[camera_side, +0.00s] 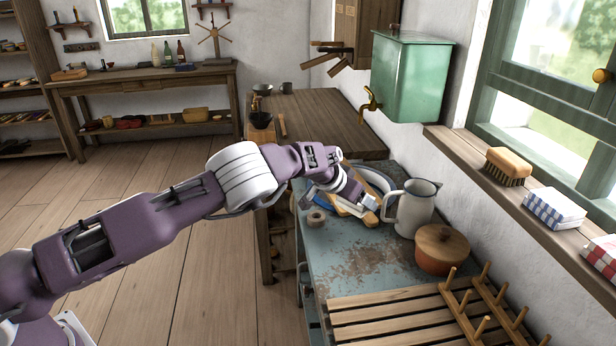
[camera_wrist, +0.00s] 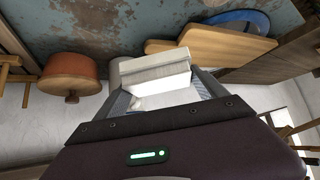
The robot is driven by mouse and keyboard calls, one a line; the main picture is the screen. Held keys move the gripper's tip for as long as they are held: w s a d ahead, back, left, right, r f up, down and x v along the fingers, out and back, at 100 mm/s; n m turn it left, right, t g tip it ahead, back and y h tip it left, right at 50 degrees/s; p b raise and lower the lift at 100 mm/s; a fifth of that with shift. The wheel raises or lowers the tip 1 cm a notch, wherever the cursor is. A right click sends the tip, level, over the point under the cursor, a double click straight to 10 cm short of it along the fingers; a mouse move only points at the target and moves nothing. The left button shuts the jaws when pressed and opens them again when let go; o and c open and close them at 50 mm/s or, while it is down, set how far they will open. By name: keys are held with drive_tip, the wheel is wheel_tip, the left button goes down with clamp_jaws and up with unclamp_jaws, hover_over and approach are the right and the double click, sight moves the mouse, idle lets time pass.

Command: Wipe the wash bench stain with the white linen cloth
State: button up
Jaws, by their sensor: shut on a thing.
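My gripper (camera_side: 352,204) is over the far part of the worn blue-grey wash bench (camera_side: 325,262), just left of the enamel jug. In the wrist view my gripper (camera_wrist: 163,92) is shut on a folded white cloth (camera_wrist: 156,68), which shows as a pale block between the fingers. The side view shows little of the cloth behind the wrist. A brown, patchy stain (camera_side: 368,264) lies on the bench nearer the side camera than my gripper. Brown patches also show at the top of the wrist view (camera_wrist: 92,22). I cannot tell whether the cloth touches anything below.
A white jug (camera_side: 412,208) and a lidded terracotta pot (camera_side: 442,258) stand along the wall side. A wooden board (camera_wrist: 225,45) and a blue dish (camera_wrist: 243,17) lie by my gripper. A small ring-shaped roll (camera_side: 316,217) sits left. A slatted rack (camera_side: 395,318) fills the near end.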

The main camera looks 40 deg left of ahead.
drive_tip(key=d+f+m+h, duration=0.1)
drive_tip(key=d+f+m, duration=0.15)
drive_tip(key=d, duration=0.65)
drive_tip(key=shift+n, duration=0.35)
drive_tip(key=shift+a+f, duration=0.15)
drive_tip(key=shift+f, duration=3.25)
drive_tip(key=shift+s+a+f, duration=0.25)
drive_tip(key=shift+a+f, duration=0.15)
drive_tip(key=shift+f, duration=0.25)
drive_tip(key=shift+s+a, duration=1)
drive_tip(key=shift+s, duration=0.15)
drive_tip(key=shift+w+d, duration=0.65)
drive_tip(key=shift+d, duration=0.15)
drive_tip(key=shift+w+d, duration=0.45)
drive_tip(key=shift+w, duration=0.15)
drive_tip(key=shift+d, duration=0.35)
drive_tip(key=shift+s+d, duration=0.75)
drive_tip(key=shift+d, duration=0.05)
drive_tip(key=shift+s+a, duration=0.1)
drive_tip(key=shift+s, duration=0.2)
drive_tip(key=shift+s+a, duration=1.3)
drive_tip(key=shift+s, duration=0.05)
drive_tip(key=shift+w+d, duration=1.4)
drive_tip(key=shift+w+d+r, duration=0.1)
drive_tip(key=shift+r, duration=0.1)
wheel_tip(320, 180, up, 8)
drive_tip(key=shift+f, duration=0.15)
